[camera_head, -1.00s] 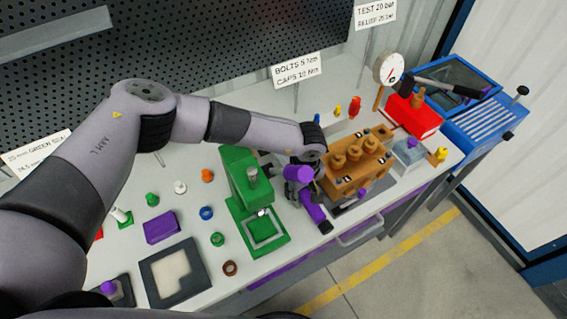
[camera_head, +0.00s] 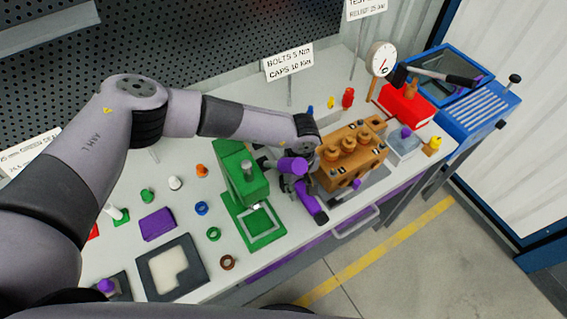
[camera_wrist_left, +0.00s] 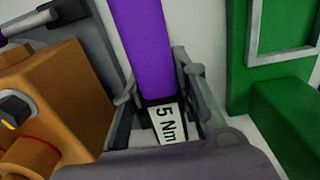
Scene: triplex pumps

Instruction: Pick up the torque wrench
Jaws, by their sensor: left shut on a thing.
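The torque wrench (camera_head: 311,201) has a purple grip and a "5 Nm" label (camera_wrist_left: 168,124), which shows in the left wrist view. It sits between the brown pump and the green press. My left gripper (camera_head: 299,186) is shut on it; in the left wrist view the fingers (camera_wrist_left: 160,105) stand on both sides of the purple grip (camera_wrist_left: 145,45) at the label. A purple cylinder (camera_head: 292,165) shows at the gripper in the head view. The wrench's far end is hidden, and I cannot tell whether it is clear of the bench. My right gripper is not in view.
The brown pump (camera_head: 350,158) stands close right of the gripper, the green press (camera_head: 243,178) close left. Small coloured parts and a dark tray (camera_head: 190,255) lie left. The bench's front edge is near.

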